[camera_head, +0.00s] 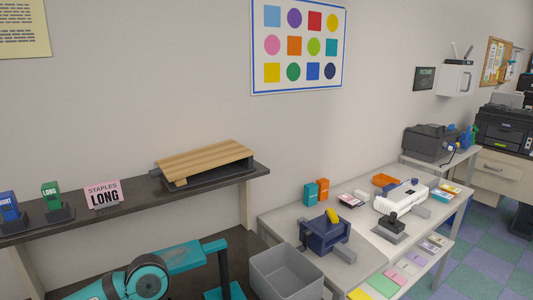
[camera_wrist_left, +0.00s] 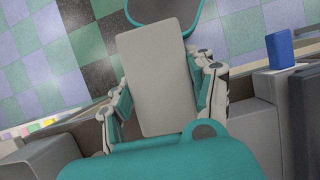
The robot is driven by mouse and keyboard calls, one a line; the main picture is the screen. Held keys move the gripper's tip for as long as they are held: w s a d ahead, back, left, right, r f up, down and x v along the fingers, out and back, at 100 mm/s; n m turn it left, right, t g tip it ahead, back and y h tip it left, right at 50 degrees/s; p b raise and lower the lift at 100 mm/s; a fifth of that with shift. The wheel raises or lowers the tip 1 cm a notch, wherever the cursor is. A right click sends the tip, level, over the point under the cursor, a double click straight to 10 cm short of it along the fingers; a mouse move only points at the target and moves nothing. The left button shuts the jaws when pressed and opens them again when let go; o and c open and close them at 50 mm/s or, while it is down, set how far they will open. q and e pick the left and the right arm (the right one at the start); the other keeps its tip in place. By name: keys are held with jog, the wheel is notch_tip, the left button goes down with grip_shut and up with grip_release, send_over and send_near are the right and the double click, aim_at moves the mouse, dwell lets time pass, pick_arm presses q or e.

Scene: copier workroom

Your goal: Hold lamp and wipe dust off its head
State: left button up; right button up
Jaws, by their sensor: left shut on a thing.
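In the left wrist view, my left gripper (camera_wrist_left: 163,85) has its two fingers on either side of a flat, light-grey, slab-like thing (camera_wrist_left: 155,75). It is shut on this grey slab. I cannot tell whether the slab is part of a lamp. A curved teal and grey form shows just beyond it at the top, cut off by the picture edge. I cannot make out a lamp or a wiping cloth in the head view. My right gripper is not in view.
A dark shelf (camera_head: 128,227) holds a wooden-topped device (camera_head: 205,158), a pink sign (camera_head: 103,195) and staple boxes. A grey bin (camera_head: 287,273) stands below. A worktable (camera_head: 286,226) at right holds several devices. A blue box (camera_wrist_left: 280,48) shows in the wrist view.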

pick_arm(q)
jog(key=a+r+m, duration=0.1)
jog(key=m, duration=0.1)
jog(key=a+r+m+y, duration=0.1)
jog(key=r+m, duration=0.1)
jog(key=s+a+r+m+y, duration=0.1)
jog(key=m, duration=0.1)
jog(key=shift+a+r+g+p, duration=0.15)
jog(key=shift+a+g+p, duration=0.15)
jog(key=shift+a, duration=0.05)
jog(key=shift+w, duration=0.1)
